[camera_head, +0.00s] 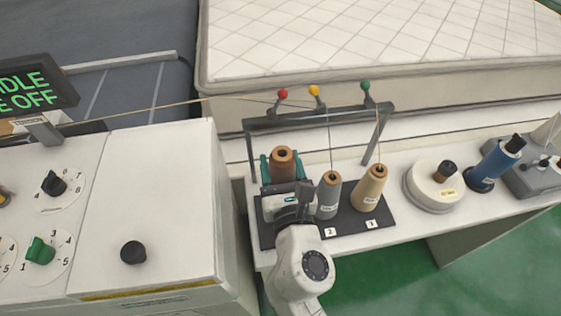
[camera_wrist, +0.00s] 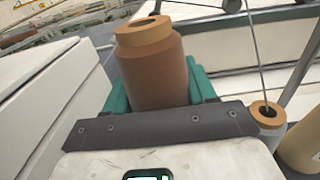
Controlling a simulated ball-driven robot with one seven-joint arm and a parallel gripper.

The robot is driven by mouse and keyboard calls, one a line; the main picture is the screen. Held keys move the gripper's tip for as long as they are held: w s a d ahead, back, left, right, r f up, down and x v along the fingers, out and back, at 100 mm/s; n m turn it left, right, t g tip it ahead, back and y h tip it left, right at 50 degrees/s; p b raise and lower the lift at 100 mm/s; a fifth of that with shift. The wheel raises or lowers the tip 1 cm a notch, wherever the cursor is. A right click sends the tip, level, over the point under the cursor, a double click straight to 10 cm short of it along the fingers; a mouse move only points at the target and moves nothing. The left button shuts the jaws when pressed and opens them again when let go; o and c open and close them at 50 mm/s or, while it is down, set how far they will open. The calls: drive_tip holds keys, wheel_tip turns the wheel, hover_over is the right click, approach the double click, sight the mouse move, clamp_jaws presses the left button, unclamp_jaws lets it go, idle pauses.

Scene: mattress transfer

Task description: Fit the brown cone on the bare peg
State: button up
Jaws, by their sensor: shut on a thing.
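The brown cone (camera_head: 283,167) stands upright at the left end of the black peg board (camera_head: 349,221). In the wrist view the brown cone (camera_wrist: 155,70) shows its lighter tan top with a dark hole. My gripper (camera_head: 281,172) is shut on it, with teal fingers (camera_wrist: 203,86) on both sides of its body. The cone's bottom and any peg under it are hidden by the gripper, so I cannot tell whether it is seated. A grey cone (camera_head: 329,197) and a tan cone (camera_head: 370,184) stand to its right, by labels 2 and 3.
A thread rack (camera_head: 318,118) with red, yellow and green balls rises behind the cones, with threads running down to the grey and tan ones. A white machine cabinet (camera_head: 170,190) stands close on the left. A round white holder (camera_head: 432,187) and a blue spool (camera_head: 496,166) are farther right.

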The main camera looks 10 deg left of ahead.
drive_tip(key=shift+f+b, duration=0.65)
drive_tip(key=shift+f, duration=0.35)
drive_tip(key=shift+f+b, duration=3.55)
drive_tip(key=shift+f, duration=0.75)
idle(1.0)
drive_tip(key=o, duration=1.3)
drive_tip(key=shift+s, duration=0.15)
drive_tip(key=b+v, duration=0.1)
drive_tip(key=v, duration=0.9)
drive_tip(key=shift+s+d, duration=0.1)
drive_tip(key=shift+s, duration=0.2)
